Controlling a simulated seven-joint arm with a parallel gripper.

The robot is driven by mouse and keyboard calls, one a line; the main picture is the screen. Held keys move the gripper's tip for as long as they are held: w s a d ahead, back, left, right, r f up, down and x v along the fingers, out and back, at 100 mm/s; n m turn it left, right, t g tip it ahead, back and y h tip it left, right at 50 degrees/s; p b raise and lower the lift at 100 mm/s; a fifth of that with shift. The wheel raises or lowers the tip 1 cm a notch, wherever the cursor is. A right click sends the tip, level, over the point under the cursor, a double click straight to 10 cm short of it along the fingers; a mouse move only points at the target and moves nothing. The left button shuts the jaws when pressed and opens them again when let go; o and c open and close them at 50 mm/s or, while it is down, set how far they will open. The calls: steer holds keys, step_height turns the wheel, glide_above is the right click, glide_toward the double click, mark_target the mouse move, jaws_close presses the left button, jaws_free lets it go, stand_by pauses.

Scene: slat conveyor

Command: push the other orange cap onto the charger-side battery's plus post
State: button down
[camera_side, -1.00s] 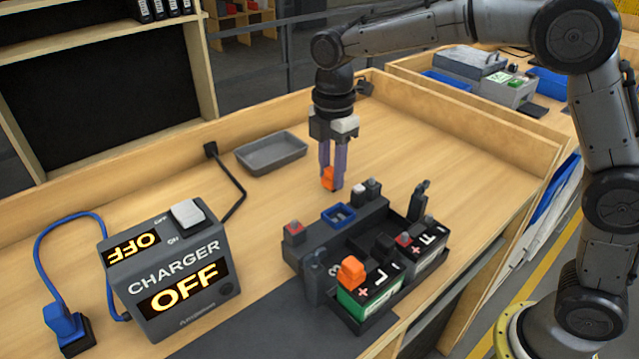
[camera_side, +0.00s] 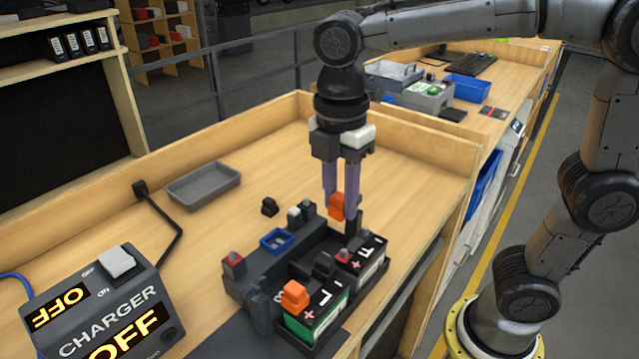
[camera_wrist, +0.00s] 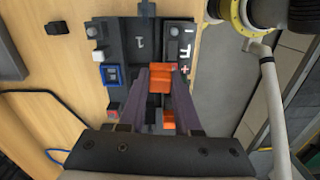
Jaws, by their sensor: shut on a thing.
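My gripper (camera_side: 341,208) is shut on an orange cap (camera_side: 337,203), held upright in the air above the far battery (camera_side: 369,265). That battery has a bare red plus post (camera_side: 343,256), below the held cap and apart from it. The near, green-sided battery (camera_side: 325,312) carries another orange cap (camera_side: 295,294) on its plus-post corner. In the wrist view the held cap (camera_wrist: 160,78) sits between the fingertips beside the printed plus.
A dark holder (camera_side: 238,287) surrounds the batteries, with a blue-rimmed socket (camera_side: 276,241), a red-topped post (camera_side: 233,262) and white and black posts. A small black piece (camera_side: 269,207) and a grey tray (camera_side: 203,186) lie behind. The charger (camera_side: 105,315) reads OFF.

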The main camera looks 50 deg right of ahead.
mark_target(344, 251)
steer(key=shift+s+a+r+n, duration=0.2)
steer(key=shift+s+a, duration=0.2)
steer(key=shift+s, duration=0.2)
steer(key=shift+s+a+r+n, duration=0.1)
steer(key=shift+s+a+r, duration=0.1)
steer(key=shift+s+a, duration=0.3)
steer(key=shift+s+f, duration=0.1)
steer(key=shift+s, duration=0.05)
steer(key=shift+f, duration=2.15)
steer(key=shift+f, duration=1.05)
steer(key=c, duration=0.5)
jaws_free()
step_height(344, 251, up, 14)
steer(key=shift+f, duration=0.15)
